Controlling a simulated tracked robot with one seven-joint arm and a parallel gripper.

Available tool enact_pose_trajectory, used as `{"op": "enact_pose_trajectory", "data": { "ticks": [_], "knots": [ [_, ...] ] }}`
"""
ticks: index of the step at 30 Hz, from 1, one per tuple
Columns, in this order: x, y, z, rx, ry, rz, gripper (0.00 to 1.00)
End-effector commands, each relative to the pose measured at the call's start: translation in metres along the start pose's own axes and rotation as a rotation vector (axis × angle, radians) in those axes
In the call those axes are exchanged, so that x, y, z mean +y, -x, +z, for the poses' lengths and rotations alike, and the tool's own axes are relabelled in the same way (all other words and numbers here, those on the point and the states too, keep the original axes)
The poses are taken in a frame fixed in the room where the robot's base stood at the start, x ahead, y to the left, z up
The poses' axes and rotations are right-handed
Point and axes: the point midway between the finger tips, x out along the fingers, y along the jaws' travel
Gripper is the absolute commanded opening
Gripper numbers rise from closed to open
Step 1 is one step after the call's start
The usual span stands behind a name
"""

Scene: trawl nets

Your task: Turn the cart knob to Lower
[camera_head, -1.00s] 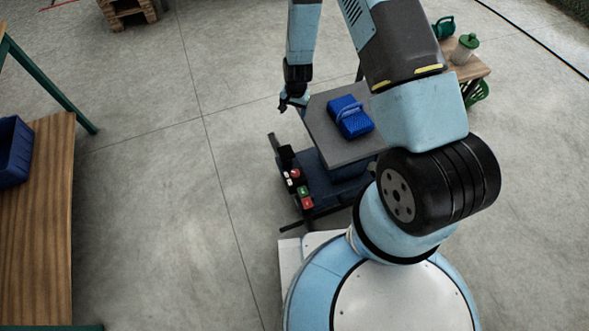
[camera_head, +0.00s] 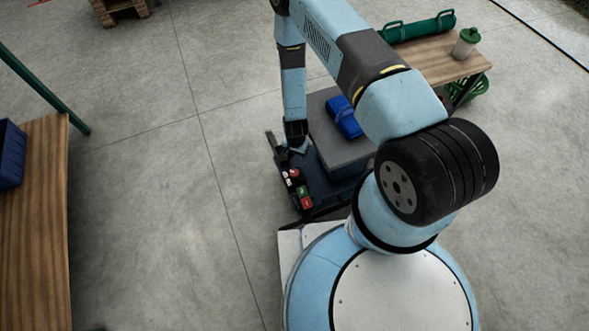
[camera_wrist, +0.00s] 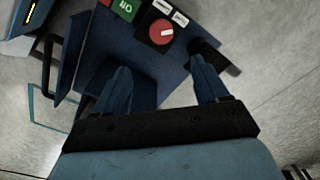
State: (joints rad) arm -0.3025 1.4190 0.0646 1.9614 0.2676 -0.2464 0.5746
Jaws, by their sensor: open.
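The cart (camera_head: 325,183) has a dark blue body with a control panel at its left side. In the wrist view a round red knob (camera_wrist: 161,32) with a white mark sits on a black square. Two small white labels (camera_wrist: 180,18) lie beside it, too small to read. The knob seems to be the upper red spot (camera_head: 294,173) in the head view. My gripper (camera_wrist: 160,66) is open and empty, its two fingers apart and pointing toward the panel. The knob shows beyond the gap between the fingertips, with no visible contact. In the head view the fingers are hard to make out.
A green button (camera_wrist: 125,9) sits beside the knob. The cart's raised grey platform (camera_head: 325,110) carries a blue box (camera_head: 345,117) close to my arm. A wooden table (camera_head: 430,62) stands behind, and a wooden bench (camera_head: 40,220) at the left. Floor left of the cart is clear.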

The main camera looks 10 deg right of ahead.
Motion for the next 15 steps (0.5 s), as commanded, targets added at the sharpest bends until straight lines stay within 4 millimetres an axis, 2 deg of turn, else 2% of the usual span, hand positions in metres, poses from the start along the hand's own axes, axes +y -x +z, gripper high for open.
{"op": "enact_pose_trajectory", "data": {
  "ticks": [15],
  "knots": [
    [-0.006,-0.071,0.007,-0.001,0.02,0.0,0.73]
  ]
}}
